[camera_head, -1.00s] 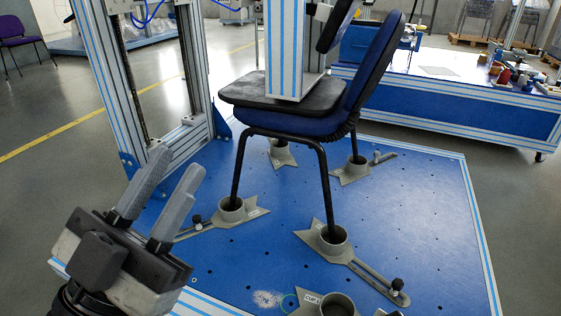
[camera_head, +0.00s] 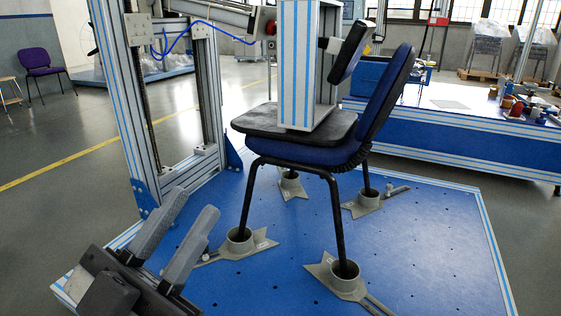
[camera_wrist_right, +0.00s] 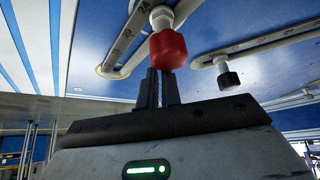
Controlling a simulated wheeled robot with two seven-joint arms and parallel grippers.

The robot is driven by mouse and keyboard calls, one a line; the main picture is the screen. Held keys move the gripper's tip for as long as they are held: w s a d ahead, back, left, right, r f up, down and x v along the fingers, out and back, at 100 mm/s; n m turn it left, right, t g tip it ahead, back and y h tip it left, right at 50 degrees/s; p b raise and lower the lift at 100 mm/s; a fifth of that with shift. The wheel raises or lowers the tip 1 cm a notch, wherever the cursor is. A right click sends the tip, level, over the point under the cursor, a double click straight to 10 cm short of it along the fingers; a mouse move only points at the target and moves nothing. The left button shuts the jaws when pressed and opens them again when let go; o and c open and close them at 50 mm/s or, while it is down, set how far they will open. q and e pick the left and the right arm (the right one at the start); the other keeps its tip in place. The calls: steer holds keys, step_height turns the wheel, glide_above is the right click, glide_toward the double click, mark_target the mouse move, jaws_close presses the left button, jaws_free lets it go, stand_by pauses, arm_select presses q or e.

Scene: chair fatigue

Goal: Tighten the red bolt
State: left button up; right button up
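The red bolt (camera_wrist_right: 168,48) shows in the right wrist view as a faceted red head on a pale threaded shank, at a slotted grey bracket arm (camera_wrist_right: 142,35). My right gripper (camera_wrist_right: 160,86) is below it, with its two dark fingers close together. The red head overlaps the fingertips in the picture and hides them. I cannot tell whether they touch it. In the head view the red bolt and my right gripper are out of sight. My left gripper (camera_head: 195,201) is at the lower left with a gap between its grey fingers, empty, above the blue platform's (camera_head: 430,245) left edge.
A blue chair (camera_head: 300,145) stands with its legs in grey cup fixtures (camera_head: 345,272), under a striped press column (camera_head: 298,60). A black-headed bolt (camera_wrist_right: 228,79) is right of the red one. A striped upright (camera_head: 125,100) stands behind my left gripper.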

steer(key=o, duration=0.8)
steer(key=shift+y, duration=0.3)
steer(key=a, duration=0.1)
steer(key=a+f, duration=0.1)
steer(key=a, duration=0.1)
steer(key=shift+a+f, duration=0.25)
steer(key=shift+a, duration=0.15)
steer(key=shift+o, duration=0.2)
steer(key=shift+a, duration=0.1)
steer(key=shift+w, duration=0.1)
steer(key=shift+n+t+p, duration=0.4)
steer(key=shift+n+p, duration=0.25)
steer(key=shift+n, duration=0.25)
steer(key=shift+r+n+t+y+p, duration=0.15)
steer(key=shift+n+t+y+p, duration=0.25)
steer(key=shift+n, duration=0.5)
steer(key=shift+w+d, duration=0.2)
steer(key=shift+d, duration=0.05)
steer(key=shift+n, duration=0.3)
